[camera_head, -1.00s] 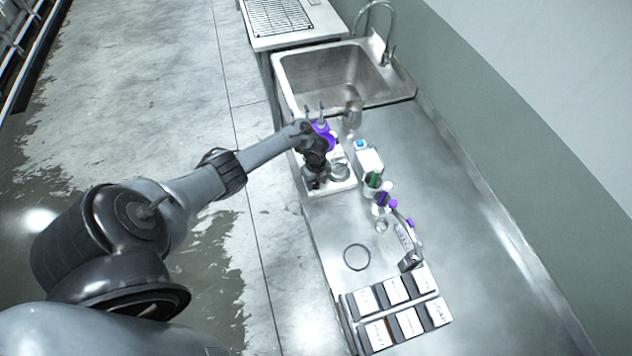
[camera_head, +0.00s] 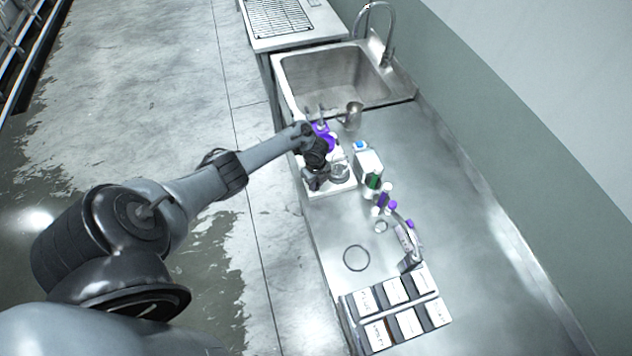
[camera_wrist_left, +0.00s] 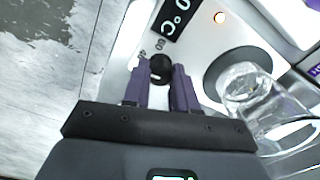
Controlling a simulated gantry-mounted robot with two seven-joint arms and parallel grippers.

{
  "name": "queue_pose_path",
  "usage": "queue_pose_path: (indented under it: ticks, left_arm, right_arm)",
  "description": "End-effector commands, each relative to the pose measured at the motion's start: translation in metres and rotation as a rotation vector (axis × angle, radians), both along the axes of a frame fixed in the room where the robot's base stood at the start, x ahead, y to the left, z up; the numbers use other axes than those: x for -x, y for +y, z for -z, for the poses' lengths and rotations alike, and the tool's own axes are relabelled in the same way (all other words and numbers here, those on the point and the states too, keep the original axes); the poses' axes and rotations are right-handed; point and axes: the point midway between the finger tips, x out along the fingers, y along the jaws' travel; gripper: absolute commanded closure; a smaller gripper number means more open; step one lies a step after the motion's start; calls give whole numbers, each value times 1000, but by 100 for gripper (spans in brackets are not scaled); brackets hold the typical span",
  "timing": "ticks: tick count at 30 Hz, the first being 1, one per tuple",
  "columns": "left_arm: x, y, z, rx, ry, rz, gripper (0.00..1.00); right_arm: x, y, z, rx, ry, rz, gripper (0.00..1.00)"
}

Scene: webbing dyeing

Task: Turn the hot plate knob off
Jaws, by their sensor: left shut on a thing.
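The hot plate (camera_head: 318,189) is a white unit on the metal counter, left of the bottles; its white top also shows in the left wrist view (camera_wrist_left: 203,50). In that view its black round knob (camera_wrist_left: 161,68) sits below a dark display (camera_wrist_left: 178,17) with light characters. My left gripper (camera_wrist_left: 165,80) has its two purple fingers on either side of the knob, shut on it. In the head view my left gripper (camera_head: 314,180) is over the front of the hot plate, and the wrist hides the knob. My right gripper is not in view.
A glass beaker (camera_wrist_left: 255,92) stands on the dark heating disc beside the gripper. A white bottle (camera_head: 368,164), a metal pitcher (camera_head: 351,116) and purple-capped bottles are close by. The sink (camera_head: 330,75) lies behind, labelled boxes (camera_head: 398,308) in front.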

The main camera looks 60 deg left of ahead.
Motion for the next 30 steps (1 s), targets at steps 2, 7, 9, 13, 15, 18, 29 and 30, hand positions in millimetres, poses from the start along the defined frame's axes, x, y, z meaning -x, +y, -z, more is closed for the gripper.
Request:
queue_pose_path:
  ticks: [2, 7, 9, 13, 15, 18, 29, 30]
  left_arm:
    - [0, 0, -2, 0, 1, -46, 100]
    - [0, 0, -3, 1, 1, -179, 100]
    - [0, 0, -3, 1, 2, -243, 100]
    - [0, -1, -3, 1, 2, -367, 100]
    - [0, -1, -3, 1, 2, -434, 100]
    - [0, -1, -2, 1, 0, -529, 100]
    - [0, -1, -1, 2, 0, -819, 100]
    - [0, -1, -1, 2, 0, -844, 100]
  right_arm:
    - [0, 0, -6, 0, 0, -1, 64]
    - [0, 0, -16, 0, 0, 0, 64]
    - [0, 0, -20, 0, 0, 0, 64]
    - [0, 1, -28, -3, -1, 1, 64]
    - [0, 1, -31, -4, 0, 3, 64]
    - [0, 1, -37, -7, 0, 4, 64]
    - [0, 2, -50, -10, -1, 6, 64]
    - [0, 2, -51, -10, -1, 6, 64]
